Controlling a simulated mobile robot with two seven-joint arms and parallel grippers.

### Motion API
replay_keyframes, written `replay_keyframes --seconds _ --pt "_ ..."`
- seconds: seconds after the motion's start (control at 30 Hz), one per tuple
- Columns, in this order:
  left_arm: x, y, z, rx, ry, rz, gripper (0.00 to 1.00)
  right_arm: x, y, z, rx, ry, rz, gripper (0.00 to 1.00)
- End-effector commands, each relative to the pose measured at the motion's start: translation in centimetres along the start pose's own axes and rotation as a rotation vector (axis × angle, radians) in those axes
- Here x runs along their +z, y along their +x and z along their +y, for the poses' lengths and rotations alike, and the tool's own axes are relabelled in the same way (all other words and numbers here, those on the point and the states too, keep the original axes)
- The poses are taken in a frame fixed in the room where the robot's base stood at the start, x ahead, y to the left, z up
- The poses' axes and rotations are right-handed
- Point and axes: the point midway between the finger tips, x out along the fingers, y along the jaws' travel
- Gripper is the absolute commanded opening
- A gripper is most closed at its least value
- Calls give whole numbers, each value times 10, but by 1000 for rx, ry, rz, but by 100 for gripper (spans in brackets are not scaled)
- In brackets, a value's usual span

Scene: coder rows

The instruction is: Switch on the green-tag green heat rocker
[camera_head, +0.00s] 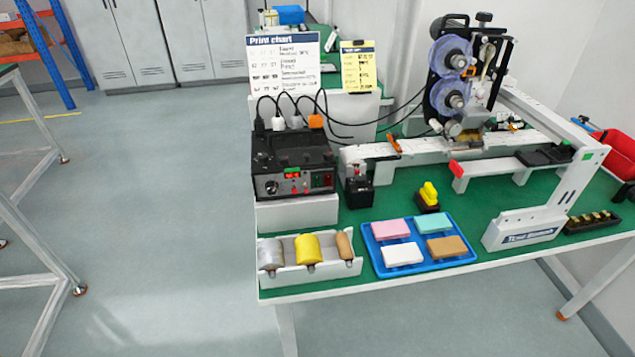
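A black control box (262,162) stands on a white block at the left of the green-topped bench. Its front carries a dial knob (271,187), a small lit red and green display (292,172), and small red and green switch-like parts at the right (322,180). These are too small to tell which is the green heat rocker, whether it bears a green tag, or which way it is pressed. Neither of my grippers is in view.
Cables rise from plugs (278,123) on the box. A white tray of rolls (310,279) and a blue tray (420,264) with several coloured blocks lie in front. A machine with purple reels (452,53) stands behind.

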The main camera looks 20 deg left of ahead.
Motion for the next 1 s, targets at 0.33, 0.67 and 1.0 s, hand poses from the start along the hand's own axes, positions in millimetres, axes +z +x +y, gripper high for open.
replay_keyframes --seconds 0.33,0.67,1.0 --pt "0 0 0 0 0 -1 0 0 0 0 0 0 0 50" --pt "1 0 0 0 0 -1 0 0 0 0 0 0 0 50" --pt "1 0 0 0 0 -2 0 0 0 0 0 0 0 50"
